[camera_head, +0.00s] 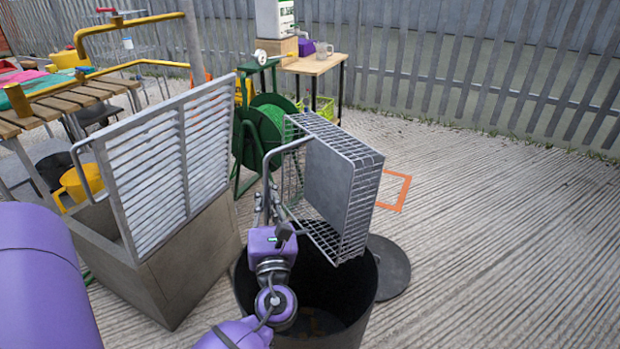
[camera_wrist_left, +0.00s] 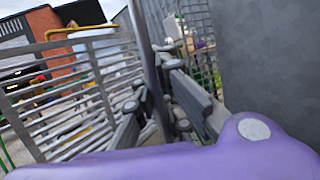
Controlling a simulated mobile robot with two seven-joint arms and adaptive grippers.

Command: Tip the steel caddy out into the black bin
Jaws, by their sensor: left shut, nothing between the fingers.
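The steel caddy (camera_head: 364,200), a wire basket with a flat grey panel, is tipped on its side above the black bin (camera_head: 357,322). Its lower edge is at the bin's mouth. Its bent bar handle (camera_head: 270,165) reaches left towards my left gripper (camera_head: 268,207). That gripper is shut, beside the handle and above the bin's left rim. In the left wrist view the handle bar (camera_wrist_left: 148,55) runs down close to the fingers (camera_wrist_left: 165,100), and the grey panel (camera_wrist_left: 265,70) fills the right. Something brownish shows dimly inside the bin. My right gripper is out of view.
A grey box with a raised slatted lid (camera_head: 170,150) stands left of the bin. A dark round disc (camera_head: 392,270) lies at its right. A green hose reel (camera_head: 265,125) and small wooden table (camera_head: 315,64) stand behind. The ground at right is clear, with an orange square outline (camera_head: 398,192).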

